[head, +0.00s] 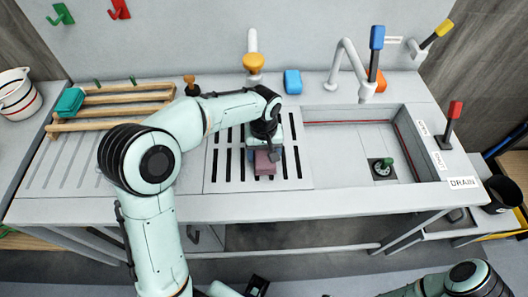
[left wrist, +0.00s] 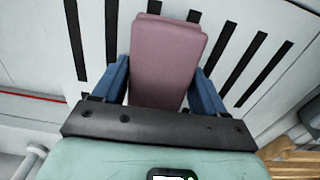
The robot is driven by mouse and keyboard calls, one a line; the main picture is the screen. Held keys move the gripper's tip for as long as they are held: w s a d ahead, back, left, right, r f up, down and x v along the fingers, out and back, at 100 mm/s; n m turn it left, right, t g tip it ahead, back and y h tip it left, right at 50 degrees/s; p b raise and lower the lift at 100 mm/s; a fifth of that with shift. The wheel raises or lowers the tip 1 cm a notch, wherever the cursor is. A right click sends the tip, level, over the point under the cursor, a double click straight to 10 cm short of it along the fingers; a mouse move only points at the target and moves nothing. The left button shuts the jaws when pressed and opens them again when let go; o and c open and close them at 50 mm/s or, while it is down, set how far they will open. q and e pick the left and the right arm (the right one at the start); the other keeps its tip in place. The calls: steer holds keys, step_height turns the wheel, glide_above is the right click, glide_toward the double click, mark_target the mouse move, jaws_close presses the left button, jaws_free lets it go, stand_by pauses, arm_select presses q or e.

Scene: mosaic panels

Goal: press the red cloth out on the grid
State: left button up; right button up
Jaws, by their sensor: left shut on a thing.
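The red cloth (head: 264,166), a dull pinkish-mauve folded pad, is at the slotted grid (head: 223,172) in the middle of the counter. My left gripper (head: 264,155) is above the grid, pointing down, shut on the cloth. In the left wrist view the cloth (left wrist: 167,62) sits between the two blue fingers, with the grid's dark slots (left wrist: 243,68) behind it. I cannot tell whether the cloth touches the grid.
Right of the grid is a sunken basin (head: 340,150) with a green-knobbed drain plug (head: 383,167) and a tap (head: 350,62). A wooden rack (head: 125,98) with a teal block (head: 70,101) stands at left. A blue block (head: 292,82) lies behind the grid. A red-handled lever (head: 453,112) stands at right.

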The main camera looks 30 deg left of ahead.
arm_select(q)
steer(key=shift+f+b, duration=0.35)
steer(key=shift+f, duration=0.25)
arm_select(e)
steer(key=shift+s+f, duration=0.2)
steer(key=shift+f, duration=0.2)
arm_select(q)
steer(key=shift+s+f, duration=0.15)
steer(key=shift+f, duration=0.1)
stand_by(1.6)
steer(key=shift+r, duration=0.1)
steer(key=shift+r+p, duration=1.05)
steer(key=shift+r, duration=0.65)
steer(key=shift+w+r+p, duration=0.2)
steer(key=shift+r+p, duration=0.85)
steer(key=shift+r, duration=0.9)
arm_select(e)
steer(key=w+r, duration=0.2)
steer(key=r, duration=0.1)
steer(key=w+r, duration=0.1)
steer(key=r, duration=0.1)
